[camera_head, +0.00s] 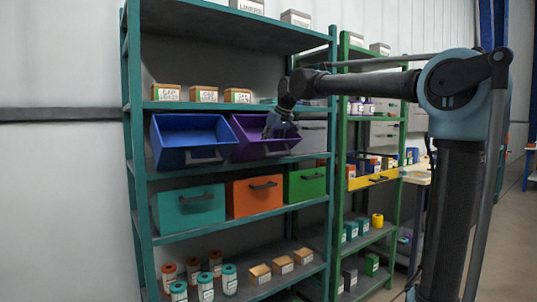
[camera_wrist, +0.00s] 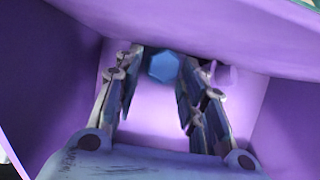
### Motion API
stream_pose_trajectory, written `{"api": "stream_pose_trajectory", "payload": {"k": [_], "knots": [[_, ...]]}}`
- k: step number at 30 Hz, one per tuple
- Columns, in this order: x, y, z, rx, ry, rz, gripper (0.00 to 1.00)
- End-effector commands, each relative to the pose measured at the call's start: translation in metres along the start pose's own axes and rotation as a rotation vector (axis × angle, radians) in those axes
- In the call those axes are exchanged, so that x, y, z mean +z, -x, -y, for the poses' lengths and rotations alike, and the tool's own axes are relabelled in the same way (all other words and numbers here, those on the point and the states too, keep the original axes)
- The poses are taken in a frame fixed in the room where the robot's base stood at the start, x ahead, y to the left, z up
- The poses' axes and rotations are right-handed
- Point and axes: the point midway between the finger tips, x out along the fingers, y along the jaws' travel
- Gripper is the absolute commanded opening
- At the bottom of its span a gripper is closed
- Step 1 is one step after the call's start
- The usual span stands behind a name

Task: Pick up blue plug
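The blue plug (camera_wrist: 162,66) shows in the wrist view as a small blue hexagonal piece near the top middle, inside the purple bin (camera_head: 248,150). My gripper (camera_wrist: 160,72) is open, with one finger on each side of the plug in the picture. I cannot tell whether the plug lies between the fingertips or just beyond them. No contact shows. In the head view my gripper (camera_head: 279,122) reaches into the right part of the purple bin, and the plug is hidden there.
A purple piece (camera_wrist: 224,76) lies right of the right finger. Purple bin walls (camera_wrist: 285,120) surround the gripper closely. A blue bin (camera_head: 187,160) stands left of the purple one. Teal shelf rack (camera_head: 137,130) posts and boards frame the bins. A green rack (camera_head: 342,120) stands at right.

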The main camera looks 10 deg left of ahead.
Motion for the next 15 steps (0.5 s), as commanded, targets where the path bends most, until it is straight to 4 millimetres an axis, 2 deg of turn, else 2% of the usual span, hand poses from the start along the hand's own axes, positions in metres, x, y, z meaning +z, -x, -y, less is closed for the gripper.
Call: {"api": "stream_pose_trajectory", "payload": {"k": [1,3,4,15], "knots": [[0.0,0.0001,-0.0001,0.0,0.0,0.0,0.33],[0.0,0.0001,-0.0001,0.0,0.0,0.0,0.17],[0.0,0.0001,-0.0001,0.0,0.0,0.0,0.16],[-0.0005,0.0009,-0.0002,0.0,0.0,0.0,0.15]]}}
